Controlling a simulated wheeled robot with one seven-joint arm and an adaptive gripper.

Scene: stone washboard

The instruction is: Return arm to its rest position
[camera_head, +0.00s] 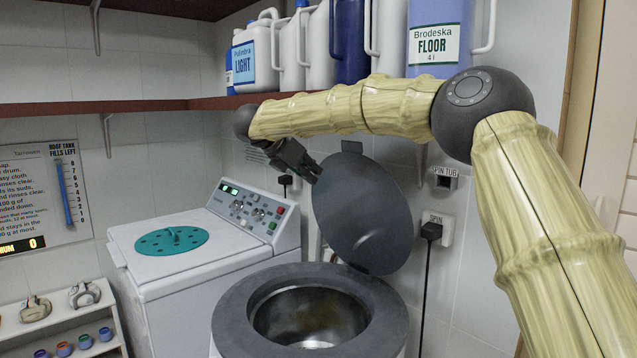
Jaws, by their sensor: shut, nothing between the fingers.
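My arm reaches in from the right side of the head view and bends left across the picture. My gripper (312,174) hangs from the arm's far end, pointing down and to the right. It is shut with nothing in it. It is in front of the wall, close to the upper left edge of the raised grey lid (362,215). I cannot tell whether it touches the lid. The lid stands open behind a round spin tub (240,318) with a metal drum inside.
A white washing machine (190,268) with a teal round cover (171,242) stands to the left. A shelf (130,106) above holds several jugs, close over my arm. A small rack (70,335) is at lower left. A plug (431,232) with a cord is on the wall.

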